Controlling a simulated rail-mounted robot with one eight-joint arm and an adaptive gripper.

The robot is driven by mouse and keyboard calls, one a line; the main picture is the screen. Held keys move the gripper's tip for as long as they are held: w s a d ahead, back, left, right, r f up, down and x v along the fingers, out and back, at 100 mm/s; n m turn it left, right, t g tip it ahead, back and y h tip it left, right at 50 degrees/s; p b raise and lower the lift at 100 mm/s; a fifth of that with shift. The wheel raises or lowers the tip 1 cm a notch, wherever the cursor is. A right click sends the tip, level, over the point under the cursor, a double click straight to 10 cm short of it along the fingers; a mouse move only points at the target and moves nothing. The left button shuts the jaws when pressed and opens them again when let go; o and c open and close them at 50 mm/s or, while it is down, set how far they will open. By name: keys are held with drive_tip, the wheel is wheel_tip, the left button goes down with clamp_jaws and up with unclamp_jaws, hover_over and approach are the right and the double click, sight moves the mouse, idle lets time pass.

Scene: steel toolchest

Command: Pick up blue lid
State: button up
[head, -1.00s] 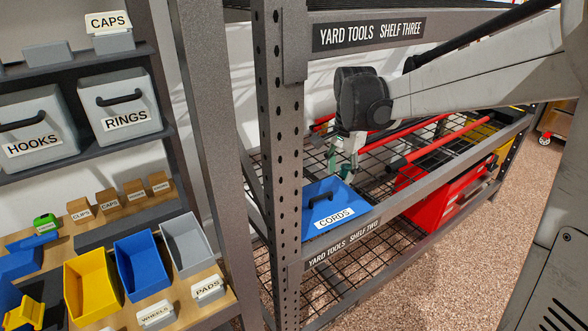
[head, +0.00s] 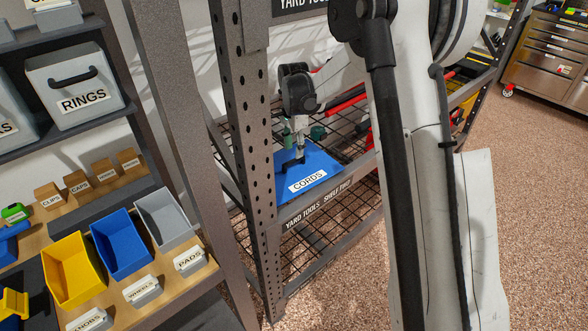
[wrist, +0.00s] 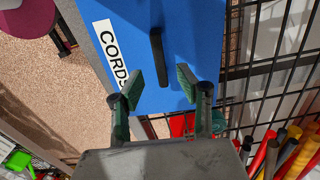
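The blue lid (head: 320,165) lies flat on the wire shelf and bears a white CORDS label. It also fills the upper middle of the wrist view (wrist: 190,35), with a black bar handle (wrist: 158,55) standing on it. My gripper (wrist: 162,82) is open, its two green-padded fingers apart on either side of the near end of the handle. In the head view my gripper (head: 300,142) is over the lid, close to the handle; whether it touches the lid is unclear. My arm hides part of the shelf to the right.
A grey shelf upright (head: 250,160) stands just left of the lid, and the front rail (head: 325,196) runs before it. Wire mesh (wrist: 265,60) and red and yellow handles (wrist: 285,150) lie close by in the wrist view. Bins (head: 120,245) stand on the left shelf.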

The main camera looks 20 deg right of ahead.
sight(294, 159)
wheel_tip(294, 159, down, 6)
drive_tip(key=shift+r+b, duration=0.2)
drive_tip(key=shift+b, duration=0.15)
drive_tip(key=shift+c, duration=0.5)
clamp_jaws()
